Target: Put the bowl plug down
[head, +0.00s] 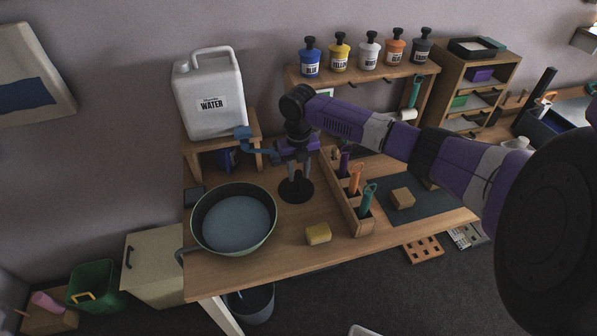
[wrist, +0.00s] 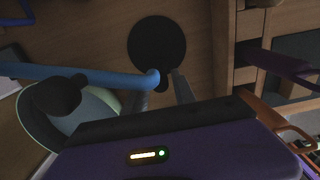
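The bowl plug, a flat black disc (head: 297,191), shows below my gripper (head: 298,186), at table level behind the yellow sponge. It also shows in the wrist view (wrist: 157,42), with a small dark knob at its near edge. My gripper (wrist: 160,90) points down there, its two grey fingers apart on either side of the knob. I see a gap between them and no clear grip. The blue spout hides part of the left finger in the wrist view. The green-rimmed bowl (head: 236,222) with a blue-grey inside stands to the left.
A blue spout (head: 258,149) under the water canister (head: 210,100) is close to my gripper's left. A wooden tool rack (head: 347,207) stands to its right. The yellow sponge (head: 318,233) lies in front. Bare tabletop (head: 285,255) is free between bowl and sponge.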

